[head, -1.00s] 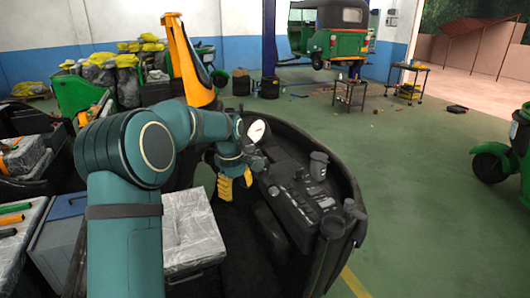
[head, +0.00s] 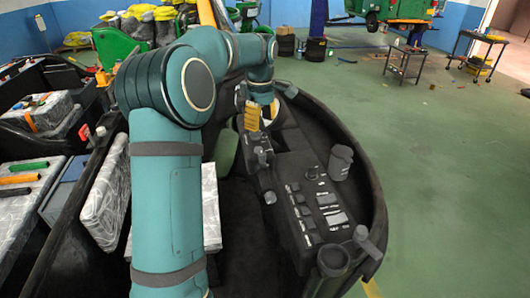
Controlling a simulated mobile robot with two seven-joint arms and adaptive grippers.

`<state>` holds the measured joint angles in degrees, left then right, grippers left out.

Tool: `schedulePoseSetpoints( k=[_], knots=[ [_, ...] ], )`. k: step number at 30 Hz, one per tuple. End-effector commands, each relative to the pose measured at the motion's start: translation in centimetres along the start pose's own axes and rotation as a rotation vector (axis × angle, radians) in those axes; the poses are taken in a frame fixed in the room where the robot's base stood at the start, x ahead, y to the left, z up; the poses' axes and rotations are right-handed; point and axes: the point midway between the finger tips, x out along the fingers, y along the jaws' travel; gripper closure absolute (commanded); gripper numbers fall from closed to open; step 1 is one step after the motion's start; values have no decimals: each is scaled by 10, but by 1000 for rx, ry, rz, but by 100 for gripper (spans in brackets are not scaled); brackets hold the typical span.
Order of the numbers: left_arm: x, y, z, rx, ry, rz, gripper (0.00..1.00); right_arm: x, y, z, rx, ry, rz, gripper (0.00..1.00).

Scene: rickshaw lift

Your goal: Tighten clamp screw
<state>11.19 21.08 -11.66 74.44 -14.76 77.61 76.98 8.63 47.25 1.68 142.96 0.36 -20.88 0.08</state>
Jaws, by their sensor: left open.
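My left arm reaches up from the bottom of the head view and bends over to the right. My left gripper (head: 260,115), with yellow fingers, is open at the far left end of the dark dashboard (head: 318,205). It points down, just beyond a small lever-like part (head: 259,152) on the dashboard. I cannot make out a clamp screw; it may be too small or hidden behind the gripper. I see nothing held between the fingers. My right gripper is not in view.
The dashboard has rows of switches, a dark cup-like part (head: 340,162) and a curved rim on its right. Wrapped pale boxes (head: 106,200) stand left of my arm. Orange and green handles (head: 20,179) lie farther left. Green floor (head: 440,190) is open to the right.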

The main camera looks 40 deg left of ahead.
Motion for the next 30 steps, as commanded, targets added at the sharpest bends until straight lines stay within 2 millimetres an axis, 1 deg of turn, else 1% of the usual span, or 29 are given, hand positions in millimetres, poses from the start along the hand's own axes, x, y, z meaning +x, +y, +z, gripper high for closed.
schedulePoseSetpoints(
  k=[1, 6, 12, 15, 21, 24, 30],
  knots=[
    [12, -1, 0, 1, -1, -5, 44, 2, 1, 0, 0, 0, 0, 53],
    [46, -1, 1, 1, -2, -5, 44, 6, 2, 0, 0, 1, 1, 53],
    [83, -1, 1, 1, -1, -5, 44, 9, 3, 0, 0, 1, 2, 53],
    [98, 0, 1, 1, -1, -4, 44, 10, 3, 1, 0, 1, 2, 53],
    [116, 0, 1, 2, 0, -1, 44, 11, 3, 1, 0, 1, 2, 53],
    [119, 0, 1, 2, -1, -1, 44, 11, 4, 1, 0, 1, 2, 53],
    [120, 0, 1, 2, -1, -1, 44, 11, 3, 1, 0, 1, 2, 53]
  ],
)
